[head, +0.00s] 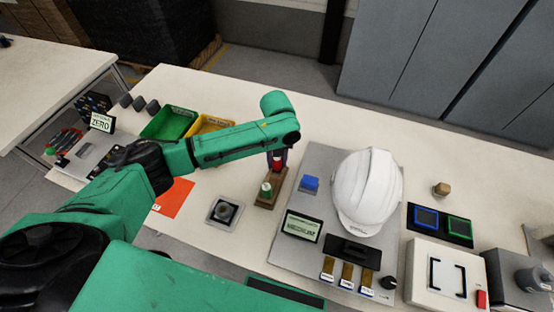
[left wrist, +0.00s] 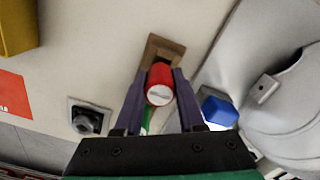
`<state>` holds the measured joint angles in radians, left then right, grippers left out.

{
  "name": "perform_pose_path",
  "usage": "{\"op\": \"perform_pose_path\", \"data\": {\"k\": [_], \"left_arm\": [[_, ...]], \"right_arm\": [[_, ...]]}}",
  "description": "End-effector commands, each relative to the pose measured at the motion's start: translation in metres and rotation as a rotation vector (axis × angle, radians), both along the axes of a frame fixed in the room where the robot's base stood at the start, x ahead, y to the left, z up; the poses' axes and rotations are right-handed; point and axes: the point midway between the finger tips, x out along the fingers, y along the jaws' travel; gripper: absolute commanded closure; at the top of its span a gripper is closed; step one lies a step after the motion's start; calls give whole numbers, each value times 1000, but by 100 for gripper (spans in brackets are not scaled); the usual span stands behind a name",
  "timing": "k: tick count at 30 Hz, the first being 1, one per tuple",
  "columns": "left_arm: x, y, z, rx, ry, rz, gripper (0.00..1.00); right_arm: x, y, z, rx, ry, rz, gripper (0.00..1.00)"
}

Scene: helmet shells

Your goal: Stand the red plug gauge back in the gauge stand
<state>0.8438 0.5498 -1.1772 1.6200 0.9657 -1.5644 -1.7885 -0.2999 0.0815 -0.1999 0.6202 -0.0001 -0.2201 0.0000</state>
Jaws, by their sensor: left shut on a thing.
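The red plug gauge (head: 277,163) is between the fingers of my left gripper (head: 279,154), which is shut on it. The red gauge is over the far part of the stand (left wrist: 151,49), where a dark recess shows. Its lower end is hidden, so I cannot tell whether it is in a hole. My right gripper is out of view.
A white helmet shell (head: 367,190) and a blue block (head: 309,184) are right of the stand on a grey panel. A square grey fixture (head: 225,211) and an orange sheet (head: 174,196) lie left. Green (head: 168,124) and yellow (head: 211,124) bins stand behind my arm.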

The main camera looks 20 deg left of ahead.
Motion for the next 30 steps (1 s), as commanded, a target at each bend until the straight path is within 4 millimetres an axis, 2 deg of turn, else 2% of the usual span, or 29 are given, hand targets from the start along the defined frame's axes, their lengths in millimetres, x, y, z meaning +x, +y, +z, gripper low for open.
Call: {"op": "perform_pose_path", "data": {"k": [30], "left_arm": [[1, 0, 0, 0, -1, 0, 100]], "right_arm": [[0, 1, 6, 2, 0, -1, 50]]}}
